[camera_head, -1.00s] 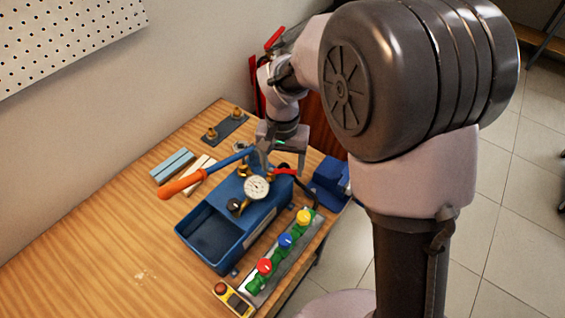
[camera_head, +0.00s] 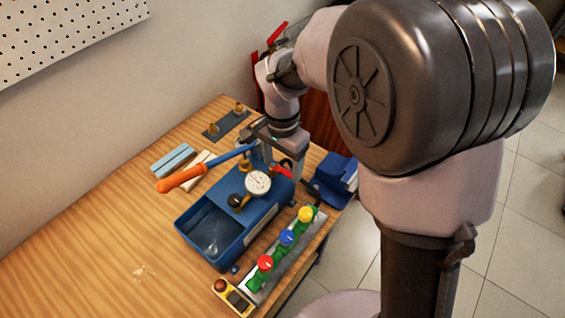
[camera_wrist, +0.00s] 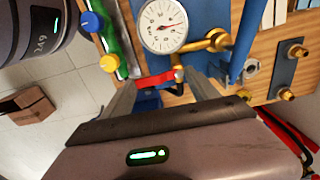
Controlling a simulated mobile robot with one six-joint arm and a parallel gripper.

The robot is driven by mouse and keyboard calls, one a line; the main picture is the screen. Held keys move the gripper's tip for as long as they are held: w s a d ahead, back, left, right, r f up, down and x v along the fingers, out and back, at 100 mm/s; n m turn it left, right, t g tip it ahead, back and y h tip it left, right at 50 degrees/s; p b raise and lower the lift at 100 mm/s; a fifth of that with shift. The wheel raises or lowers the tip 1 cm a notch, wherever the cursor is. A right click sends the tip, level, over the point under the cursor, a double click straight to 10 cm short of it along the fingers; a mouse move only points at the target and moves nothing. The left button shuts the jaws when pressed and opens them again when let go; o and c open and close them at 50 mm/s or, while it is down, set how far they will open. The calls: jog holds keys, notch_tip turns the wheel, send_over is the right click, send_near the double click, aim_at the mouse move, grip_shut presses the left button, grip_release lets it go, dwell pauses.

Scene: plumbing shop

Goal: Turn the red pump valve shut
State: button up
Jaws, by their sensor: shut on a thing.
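The blue test pump (camera_head: 262,212) stands on the wooden bench, with a round white gauge (camera_head: 257,183), an open tank and a long blue lever with an orange grip (camera_head: 182,180). The red pump valve (camera_head: 284,172) is a short red handle behind the gauge. It shows in the wrist view (camera_wrist: 158,80) just below the gauge (camera_wrist: 163,26), lying nearly across the picture. My gripper (camera_head: 279,170) reaches down over it, and its fingers (camera_wrist: 160,86) are shut on the red handle from both sides. The fingertips are partly hidden in the head view.
A rail with red (camera_head: 264,263), blue (camera_head: 287,237) and yellow (camera_head: 305,214) knobs runs along the bench's front edge. A blue vise (camera_head: 333,182) stands close on the right. The pump lever passes close beside my gripper. The bench's left part is mostly clear.

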aim_at(282, 169)
dwell(0.3)
jog(key=o, duration=1.4)
jog(key=shift+c, duration=0.2)
jog(key=shift+r, duration=0.1)
notch_tip(282, 169, up, 17)
jog(key=p, duration=0.6)
jog(key=shift+r, duration=0.15)
